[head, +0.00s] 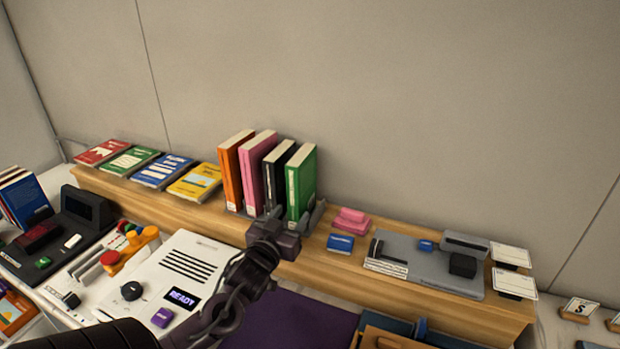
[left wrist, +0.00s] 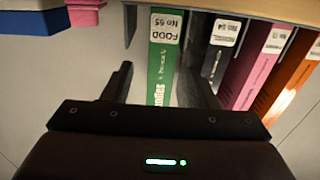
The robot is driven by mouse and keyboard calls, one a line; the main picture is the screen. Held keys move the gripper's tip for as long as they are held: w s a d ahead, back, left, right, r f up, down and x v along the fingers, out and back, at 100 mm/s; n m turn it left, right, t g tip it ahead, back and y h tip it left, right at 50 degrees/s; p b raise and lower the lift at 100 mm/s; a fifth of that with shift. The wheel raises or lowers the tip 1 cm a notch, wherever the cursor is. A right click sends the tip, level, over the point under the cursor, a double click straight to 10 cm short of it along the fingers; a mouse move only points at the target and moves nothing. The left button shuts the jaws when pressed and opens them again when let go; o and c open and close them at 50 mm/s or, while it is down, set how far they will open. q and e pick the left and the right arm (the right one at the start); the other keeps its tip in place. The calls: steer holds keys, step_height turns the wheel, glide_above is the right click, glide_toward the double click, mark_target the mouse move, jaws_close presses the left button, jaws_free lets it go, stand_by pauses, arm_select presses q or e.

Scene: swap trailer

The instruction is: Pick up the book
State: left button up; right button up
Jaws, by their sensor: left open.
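Several upright books stand in a row on the wooden shelf: an orange book (head: 231,180), a pink book (head: 257,165), a black book (head: 272,178) and a green book (head: 302,183) at the right end. My left gripper (head: 293,222) is open in front of the green book. In the left wrist view, which looks upside down, the green book (left wrist: 162,60) lies between the two open fingers (left wrist: 160,85), with the black book (left wrist: 216,50) beside it. I cannot tell how far the fingers reach along its sides. My right gripper is not in view.
Flat books, including a yellow one (head: 195,181), lie on the shelf's left. Pink (head: 349,220) and blue (head: 340,243) blocks and a grey tray (head: 425,272) stand right of the row. A white console (head: 188,253) stands below the shelf. The wall is behind.

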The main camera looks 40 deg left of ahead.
mark_target(302, 197)
arm_select(q)
steer(key=shift+r+p+x, duration=0.15)
steer(key=shift+p+x, duration=0.05)
steer(key=shift+x, duration=0.5)
steer(key=shift+r+p+x, duration=0.2)
steer(key=shift+x, duration=0.55)
steer(key=p+x, duration=0.1)
steer(key=x, duration=0.3)
steer(key=shift+w+a, duration=0.1)
steer(key=shift+w, duration=0.05)
steer(key=shift+w+f, duration=0.15)
steer(key=shift+w, duration=0.1)
steer(key=shift+c, duration=0.3)
jaws_close()
